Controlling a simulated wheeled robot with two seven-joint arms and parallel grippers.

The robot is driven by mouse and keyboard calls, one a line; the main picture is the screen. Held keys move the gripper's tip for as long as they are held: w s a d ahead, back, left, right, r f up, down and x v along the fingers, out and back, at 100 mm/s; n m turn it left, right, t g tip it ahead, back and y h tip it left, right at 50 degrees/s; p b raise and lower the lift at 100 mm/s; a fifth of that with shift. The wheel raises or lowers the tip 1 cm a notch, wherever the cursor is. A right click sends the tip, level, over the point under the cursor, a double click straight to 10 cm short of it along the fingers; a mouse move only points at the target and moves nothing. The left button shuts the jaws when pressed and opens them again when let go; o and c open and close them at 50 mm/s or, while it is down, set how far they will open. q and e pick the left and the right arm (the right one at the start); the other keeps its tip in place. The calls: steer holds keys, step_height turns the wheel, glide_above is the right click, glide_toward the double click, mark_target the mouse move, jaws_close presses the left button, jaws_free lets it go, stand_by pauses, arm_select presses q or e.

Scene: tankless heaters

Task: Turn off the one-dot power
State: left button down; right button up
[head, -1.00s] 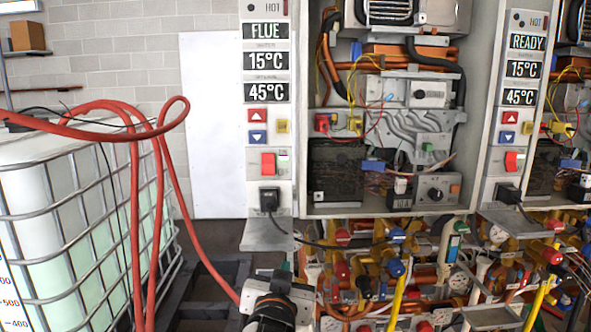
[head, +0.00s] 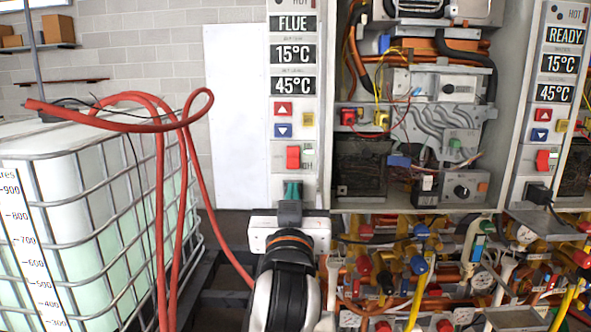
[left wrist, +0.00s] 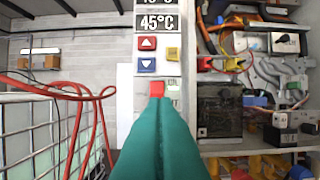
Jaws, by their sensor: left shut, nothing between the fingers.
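The left heater's narrow control panel (head: 309,105) shows FLUE, 15°C and 45°C. Its red power switch (head: 293,157) sits below the red and blue arrow buttons and also shows in the left wrist view (left wrist: 157,89). My left gripper (head: 292,187) has green fingers, shut and empty, just below the switch in the head view. In the left wrist view the fingertips (left wrist: 160,108) overlap the switch's lower edge; I cannot tell whether they touch. The right heater, reading READY, has its own red switch (head: 542,160). My right gripper is out of view.
An open heater cabinet (head: 420,130) with wiring stands right of the panel. Pipes and coloured valves (head: 420,265) crowd below it. A caged white tank (head: 90,220) with a red hose (head: 160,230) stands at left.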

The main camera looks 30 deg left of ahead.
arm_select(q)
steer(key=p, duration=0.4)
glide_toward(296, 163)
step_height(296, 163, up, 5)
steer(key=w+a, duration=0.2)
steer(key=shift+w+a+f+p, duration=0.2)
steer(key=shift+w+f+p, duration=0.05)
steer(key=shift+w+f, duration=0.25)
steer(key=shift+w+a+f+p, duration=0.25)
steer(key=shift+w+f, duration=0.2)
steer(key=shift+w, duration=0.2)
steer(key=shift+w+a+f, duration=0.2)
steer(key=shift+w+f, duration=0.2)
steer(key=shift+w, duration=0.05)
steer(key=f+b, duration=0.1)
steer(key=b, duration=0.1)
steer(key=t+b, duration=0.1)
steer(key=b, duration=0.2)
steer(key=shift+w+a+f+y+b, duration=0.2)
steer(key=shift+w+f+y+b, duration=0.1)
steer(key=shift+f, duration=0.1)
steer(key=shift+r+p, duration=0.4)
steer(key=shift+r, duration=0.15)
steer(key=shift+w, duration=0.15)
